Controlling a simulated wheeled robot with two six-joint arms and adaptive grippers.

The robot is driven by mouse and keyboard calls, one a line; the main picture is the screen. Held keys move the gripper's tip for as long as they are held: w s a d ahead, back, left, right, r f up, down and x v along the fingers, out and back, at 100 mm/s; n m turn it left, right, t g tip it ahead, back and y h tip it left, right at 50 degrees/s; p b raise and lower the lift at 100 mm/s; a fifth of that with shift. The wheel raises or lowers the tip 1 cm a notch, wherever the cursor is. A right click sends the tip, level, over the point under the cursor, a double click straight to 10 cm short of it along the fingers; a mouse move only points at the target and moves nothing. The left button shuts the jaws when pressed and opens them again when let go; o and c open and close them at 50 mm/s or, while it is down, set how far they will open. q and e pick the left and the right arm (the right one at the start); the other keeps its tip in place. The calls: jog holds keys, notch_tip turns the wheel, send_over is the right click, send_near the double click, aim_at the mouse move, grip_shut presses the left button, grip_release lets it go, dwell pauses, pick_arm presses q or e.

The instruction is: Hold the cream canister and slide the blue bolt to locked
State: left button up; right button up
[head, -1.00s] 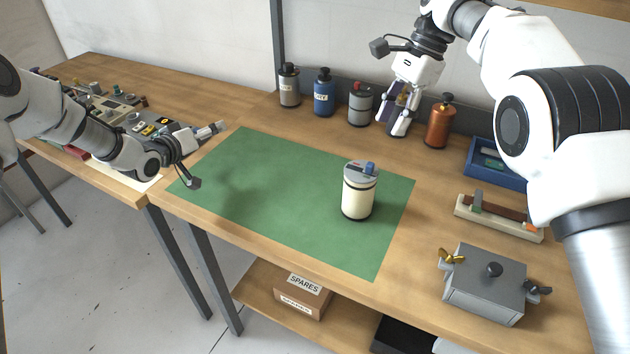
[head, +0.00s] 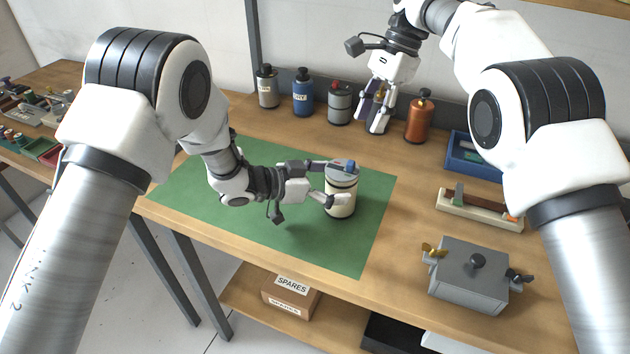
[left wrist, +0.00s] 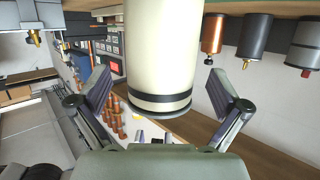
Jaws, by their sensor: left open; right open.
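The cream canister (head: 341,203) stands upright on the green mat (head: 374,225). It has a grey lid and a dark band near the top. The blue bolt (head: 350,166) sits on the lid; its exact slide position is too small to tell. My left gripper (head: 333,184) is open at the canister's left side, its fingers reaching along either side of it. In the left wrist view the cream canister (left wrist: 162,50) stands between the spread fingers (left wrist: 160,95), with gaps visible.
Grey, blue and orange bottles line the back, including the orange one (head: 419,118). A blue tray (head: 462,158), a cream rail fixture (head: 480,212) and a grey box with wing nuts (head: 468,285) stand on the right. The mat's left part is clear.

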pick_arm(q)
jog(key=shift+x, duration=1.1)
jog(key=shift+a, duration=0.1)
jog(key=c, duration=1.5)
